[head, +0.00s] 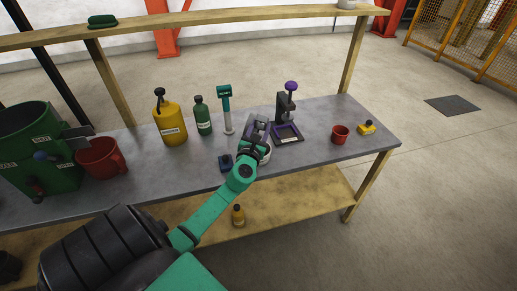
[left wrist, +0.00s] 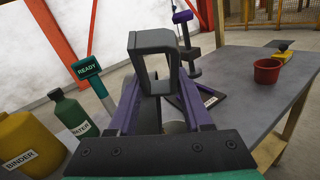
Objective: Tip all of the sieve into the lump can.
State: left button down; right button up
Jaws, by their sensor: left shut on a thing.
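My left gripper (head: 257,128) has purple fingers and is over the middle of the bench. It is shut on a dark grey loop handle (left wrist: 153,62), which I take for the sieve's handle. A pale round rim (head: 266,154) shows partly beneath the gripper; the rest is hidden, and I cannot see what is in it. A small red can (head: 340,135) stands upright to the right, apart from the gripper; it also shows in the left wrist view (left wrist: 267,72). A larger red can with a handle (head: 101,160) stands at left. I cannot read which is the lump can. My right gripper is out of view.
A purple and black press (head: 287,112) stands just right of the gripper. A READY post (head: 226,108), a green bottle (head: 203,117) and a yellow binder jug (head: 170,122) stand to its left. A green machine (head: 38,145) is far left. A yellow item (head: 366,128) lies near the right edge.

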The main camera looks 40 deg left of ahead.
pick_arm(q)
jog(key=shift+w+d+f+m+p, duration=0.2)
jog(key=shift+w+d+m, duration=0.05)
jog(key=shift+d+m, duration=0.3)
jog(key=shift+w+d+f+m+p, duration=0.25)
jog(key=shift+d+m, duration=0.15)
jog(key=shift+m, duration=0.1)
jog(key=shift+w+d+f+m+p, duration=0.15)
jog(key=shift+w+d+m+p, duration=0.05)
jog(key=shift+d+m, duration=0.35)
dwell(1.0)
